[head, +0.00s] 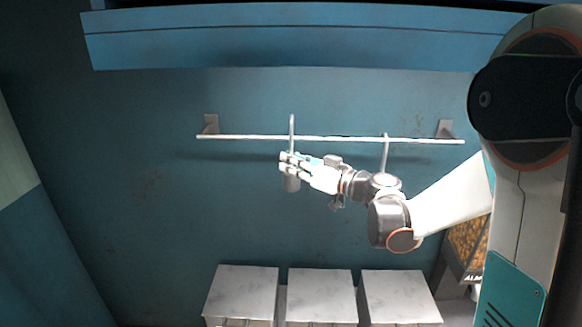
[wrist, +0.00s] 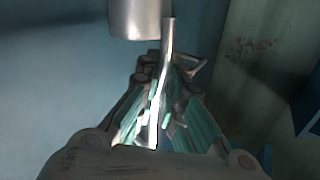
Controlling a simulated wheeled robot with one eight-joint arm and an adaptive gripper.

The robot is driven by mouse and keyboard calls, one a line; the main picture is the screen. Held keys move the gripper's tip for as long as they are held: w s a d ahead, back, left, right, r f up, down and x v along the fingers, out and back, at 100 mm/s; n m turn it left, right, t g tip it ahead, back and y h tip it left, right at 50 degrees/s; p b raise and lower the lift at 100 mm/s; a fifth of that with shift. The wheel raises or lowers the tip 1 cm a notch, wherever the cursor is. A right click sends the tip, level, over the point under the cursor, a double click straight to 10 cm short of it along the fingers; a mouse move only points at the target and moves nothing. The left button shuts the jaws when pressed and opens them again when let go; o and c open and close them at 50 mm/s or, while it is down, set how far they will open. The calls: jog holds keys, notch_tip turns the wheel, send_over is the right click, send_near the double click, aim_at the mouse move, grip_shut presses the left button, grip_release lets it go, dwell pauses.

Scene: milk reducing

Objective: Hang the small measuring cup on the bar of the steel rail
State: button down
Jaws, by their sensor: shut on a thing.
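The small measuring cup (head: 291,184) is grey metal, with its bowl just below my gripper's fingers. Its long thin handle rises upright, and its top end (head: 292,119) shows above the bar. My gripper (head: 287,164) comes in from the right and is shut on the handle, a little below the bar. The wrist view shows the bowl (wrist: 140,18) at the top and the handle (wrist: 165,60) between the fingers. The steel rail's bar (head: 245,137) runs level along the wall between two brackets. I cannot tell whether the handle's end rests on the bar or only crosses it in view.
Another grey handle (head: 385,151) hangs at the bar to the right, its lower part hidden by my arm. A blue shelf (head: 290,45) is above the rail. Several pale metal boxes (head: 320,292) stand below. The bar's left part is clear.

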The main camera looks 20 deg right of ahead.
aim_at(293, 177)
jog(key=shift+f+b, duration=1.75)
jog(key=shift+f, duration=0.2)
jog(key=c, duration=1.6)
grip_release()
jog(key=shift+c, duration=0.2)
jog(key=shift+d, duration=0.1)
